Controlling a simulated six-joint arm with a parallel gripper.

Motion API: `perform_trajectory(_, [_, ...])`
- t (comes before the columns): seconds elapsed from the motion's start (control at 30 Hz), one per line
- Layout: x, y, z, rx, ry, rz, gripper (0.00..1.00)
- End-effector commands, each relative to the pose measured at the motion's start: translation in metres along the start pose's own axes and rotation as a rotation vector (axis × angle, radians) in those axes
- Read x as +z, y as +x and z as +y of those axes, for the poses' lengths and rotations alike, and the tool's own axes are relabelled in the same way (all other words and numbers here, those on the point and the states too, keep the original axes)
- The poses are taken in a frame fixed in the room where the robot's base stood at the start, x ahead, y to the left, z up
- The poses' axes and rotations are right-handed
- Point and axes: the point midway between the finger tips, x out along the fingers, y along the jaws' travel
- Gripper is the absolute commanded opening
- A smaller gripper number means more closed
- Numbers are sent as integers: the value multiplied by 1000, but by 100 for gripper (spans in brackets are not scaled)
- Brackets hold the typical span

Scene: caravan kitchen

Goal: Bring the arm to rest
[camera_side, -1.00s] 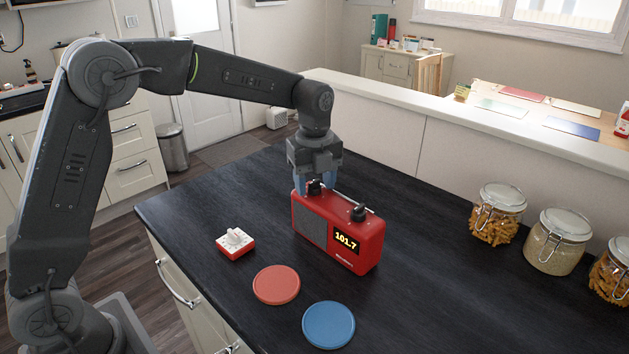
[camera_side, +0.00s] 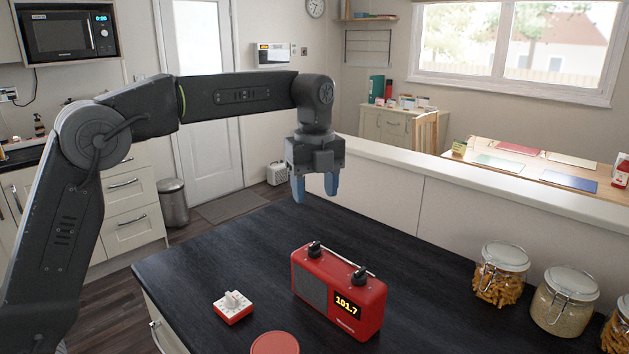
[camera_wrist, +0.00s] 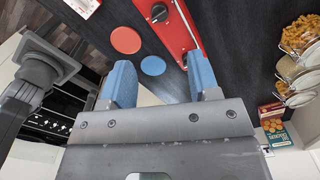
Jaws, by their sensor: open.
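My gripper (camera_side: 315,188) is raised in the air above the dark worktop (camera_side: 225,258), with its blue fingers apart and nothing between them. In the wrist view my gripper (camera_wrist: 160,82) also shows open and empty. Below it, clear of the fingers, a red radio (camera_side: 338,297) stands upright on the worktop, with two black knobs on top and a lit display reading 101.7. Part of the radio (camera_wrist: 170,28) shows at the top of the wrist view.
A red-and-white switch box (camera_side: 232,308) sits left of the radio. A red disc (camera_side: 275,344) lies in front; a blue disc (camera_wrist: 153,65) shows in the wrist view. Several glass jars (camera_side: 500,272) stand at the right. A pale raised ledge (camera_side: 420,167) runs along the back.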

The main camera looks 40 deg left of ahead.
Motion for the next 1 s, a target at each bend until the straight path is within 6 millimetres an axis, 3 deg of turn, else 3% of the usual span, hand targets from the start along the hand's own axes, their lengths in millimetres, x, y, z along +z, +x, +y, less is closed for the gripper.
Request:
perform_trajectory(0.2, [0,-14,0,1,0,0,56])
perform_trajectory(0.7, [-1,-16,4,-5,-23,-2,56])
perform_trajectory(0.87, [-11,-29,30,-57,-226,-16,56])
perform_trajectory(1.0, [-27,-37,74,-144,-552,-18,56])
